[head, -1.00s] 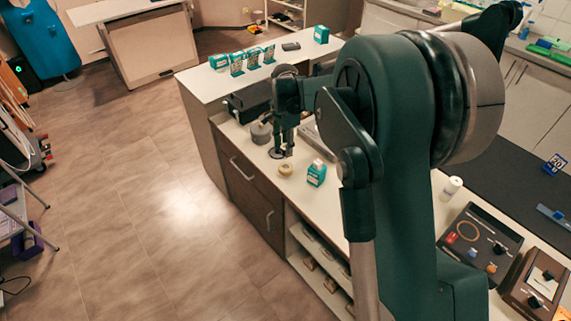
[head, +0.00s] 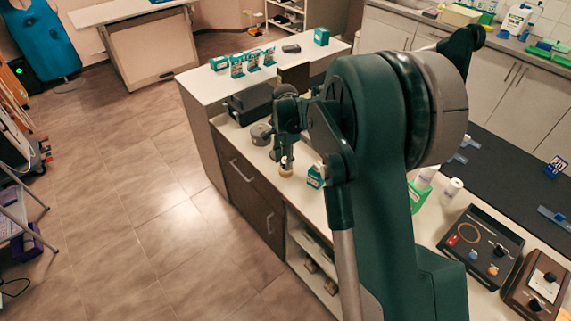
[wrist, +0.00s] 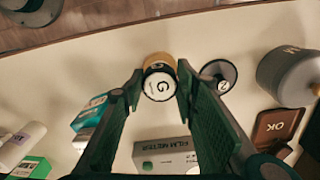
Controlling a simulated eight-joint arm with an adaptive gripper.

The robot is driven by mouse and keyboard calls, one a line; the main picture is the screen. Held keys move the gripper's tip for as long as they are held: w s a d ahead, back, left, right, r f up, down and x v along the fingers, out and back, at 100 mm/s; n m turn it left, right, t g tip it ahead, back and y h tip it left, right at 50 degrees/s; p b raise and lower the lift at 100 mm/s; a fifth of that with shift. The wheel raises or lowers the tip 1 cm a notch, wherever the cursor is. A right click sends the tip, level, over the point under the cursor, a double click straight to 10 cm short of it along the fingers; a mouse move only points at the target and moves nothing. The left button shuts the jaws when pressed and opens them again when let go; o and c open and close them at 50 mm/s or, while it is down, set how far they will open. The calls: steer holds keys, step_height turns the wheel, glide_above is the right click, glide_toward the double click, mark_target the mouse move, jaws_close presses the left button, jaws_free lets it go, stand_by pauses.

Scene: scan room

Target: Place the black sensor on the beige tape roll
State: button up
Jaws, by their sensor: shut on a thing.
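The black sensor (wrist: 160,85) shows in the wrist view as a small dark round piece with a white face marked with a letter. It sits between the fingertips of my gripper (wrist: 159,83), which is shut on it. The beige tape roll (wrist: 157,60) shows just beyond and partly behind the sensor, which hides part of it. In the head view, my gripper (head: 287,159) points down right above the tape roll (head: 286,171). I cannot tell whether the sensor touches the roll.
A dark round-based item (wrist: 218,74) stands close to the right finger. A grey cylinder (wrist: 290,75) and a brown OK pad (wrist: 275,127) are farther right. A teal box (head: 316,176) is beside the roll. A film meter box (wrist: 166,156) lies nearer. The counter's edge runs behind the roll.

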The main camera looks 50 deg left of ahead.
steer(key=shift+f, duration=0.95)
steer(key=shift+f, duration=0.2)
steer(key=o, duration=0.9)
steer(key=shift+r, duration=0.15)
step_height(320, 180, up, 12)
steer(key=shift+r, duration=0.1)
stand_by(0.6)
